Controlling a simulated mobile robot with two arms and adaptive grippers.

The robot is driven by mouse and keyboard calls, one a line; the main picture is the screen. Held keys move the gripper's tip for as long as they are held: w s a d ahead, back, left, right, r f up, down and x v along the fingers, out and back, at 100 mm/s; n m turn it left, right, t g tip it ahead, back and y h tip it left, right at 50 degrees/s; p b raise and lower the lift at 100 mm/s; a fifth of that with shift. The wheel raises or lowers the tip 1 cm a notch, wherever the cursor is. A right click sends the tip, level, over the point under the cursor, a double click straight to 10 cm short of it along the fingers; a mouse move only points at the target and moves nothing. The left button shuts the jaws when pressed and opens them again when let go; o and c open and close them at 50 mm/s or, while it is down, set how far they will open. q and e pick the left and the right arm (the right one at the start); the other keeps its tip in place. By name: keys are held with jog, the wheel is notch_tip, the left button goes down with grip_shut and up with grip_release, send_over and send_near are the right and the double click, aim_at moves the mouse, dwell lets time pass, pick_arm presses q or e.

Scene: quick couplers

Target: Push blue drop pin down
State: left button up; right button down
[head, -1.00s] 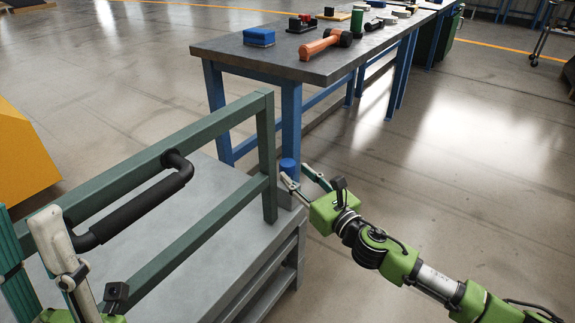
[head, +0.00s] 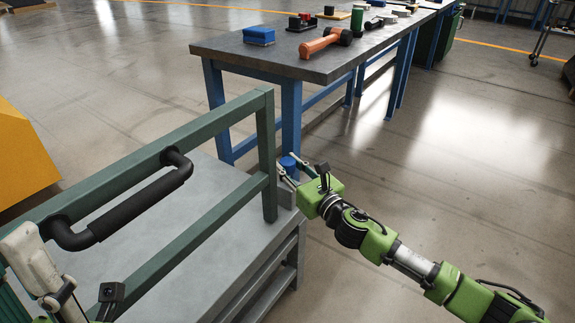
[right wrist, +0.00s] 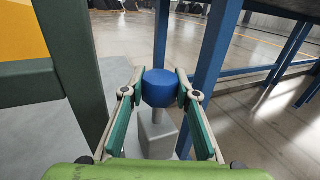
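The blue drop pin (head: 288,163) has a round blue head. In the right wrist view its head (right wrist: 160,88) sits above a short pale stem and a grey block (right wrist: 158,135), at the corner beside the green frame post. My right gripper (right wrist: 160,84) has one fingertip on each side of the head, close against it, and appears shut on it. It also shows in the head view (head: 290,171). My left gripper (head: 32,268) is partly in view at the lower left, near the black handle (head: 130,205); its opening is unclear.
The green frame (head: 268,150) stands on a grey cart (head: 225,235). A blue-legged workbench (head: 245,60) stands behind, holding an orange-handled hammer (head: 320,44) and a blue box (head: 259,36). Open floor lies to the right.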

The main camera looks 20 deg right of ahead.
notch_tip(320, 180, down, 5)
jog(key=b, duration=0.3)
jog(key=shift+r, duration=0.2)
jog(key=c, duration=1.8)
grip_release()
jog(key=shift+c, duration=0.2)
jog(key=shift+s, duration=0.1)
jog(key=v, duration=1.1)
jog(key=shift+s+d, duration=0.2)
jog(key=shift+s, duration=0.2)
